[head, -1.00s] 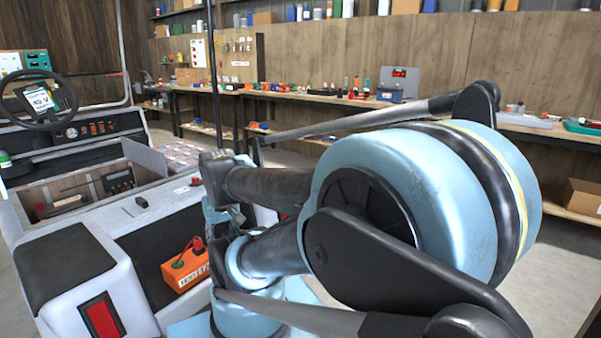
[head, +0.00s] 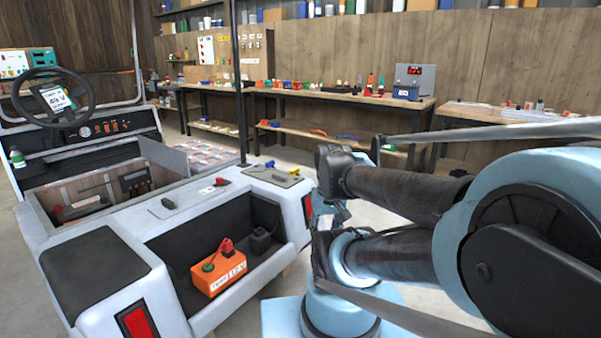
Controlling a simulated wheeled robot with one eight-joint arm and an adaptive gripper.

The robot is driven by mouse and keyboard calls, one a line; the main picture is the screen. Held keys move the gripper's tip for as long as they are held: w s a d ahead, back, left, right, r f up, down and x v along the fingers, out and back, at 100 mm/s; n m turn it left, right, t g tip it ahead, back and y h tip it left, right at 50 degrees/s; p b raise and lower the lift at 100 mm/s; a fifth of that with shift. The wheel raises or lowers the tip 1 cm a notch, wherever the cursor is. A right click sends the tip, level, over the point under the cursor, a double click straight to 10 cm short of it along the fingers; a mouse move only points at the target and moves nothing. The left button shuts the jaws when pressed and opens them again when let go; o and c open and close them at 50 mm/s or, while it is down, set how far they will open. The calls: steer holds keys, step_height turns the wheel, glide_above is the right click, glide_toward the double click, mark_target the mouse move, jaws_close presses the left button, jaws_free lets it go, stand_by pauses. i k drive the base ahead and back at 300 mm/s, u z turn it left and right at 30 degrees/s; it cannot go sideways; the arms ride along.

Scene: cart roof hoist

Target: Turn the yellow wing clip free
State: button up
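A small yellow piece (head: 269,164), which looks like the yellow wing clip, shows on the rear right top of the white cart (head: 190,212), at the far edge of a grey panel (head: 272,175). It is too small to tell how it is turned. My gripper (head: 330,213) is at the near end of my arm, to the right of the cart's rear corner. It is apart from the yellow piece, and partly hidden among the arm links. Its fingers are not clear.
An orange battery box (head: 219,272) with red and green caps sits in the cart's open rear bay, beside a dark block (head: 261,241). A thin dark post (head: 240,90) rises from the cart. A workbench (head: 330,95) runs along the back wall.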

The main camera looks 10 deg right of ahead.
mark_target(295, 171)
steer(key=u, duration=0.05)
steer(key=k, duration=0.5)
steer(key=z, duration=0.6)
steer(key=i, duration=1.5)
steer(key=u, duration=0.25)
